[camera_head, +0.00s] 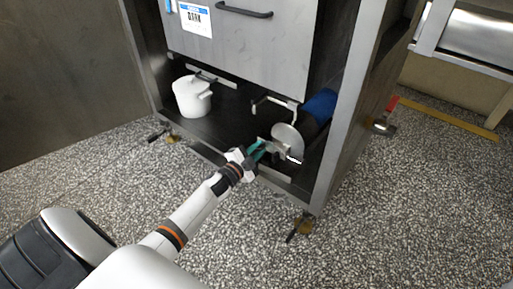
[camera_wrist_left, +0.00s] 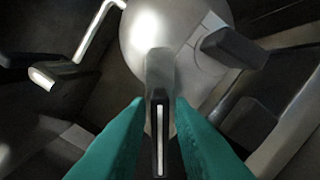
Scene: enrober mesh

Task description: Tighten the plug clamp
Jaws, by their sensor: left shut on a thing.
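A round silver metal plug (camera_head: 287,140) sits at the front of a dark cylinder with a blue section (camera_head: 320,105) inside the cabinet's lower bay. My left gripper (camera_head: 260,148) reaches into the bay just left of the plug. In the left wrist view, its teal fingers (camera_wrist_left: 160,105) are shut on an upright grey tab (camera_wrist_left: 160,68), which I take for the clamp's handle. The tab stands in front of the pale round plug face (camera_wrist_left: 140,30). The rest of the clamp is hard to make out. My right gripper is out of view.
A white lidded pot (camera_head: 190,98) stands at the left of the bay's dark floor. A bent metal rod (camera_head: 268,103) hangs above and left of the plug. Speckled floor in front is clear.

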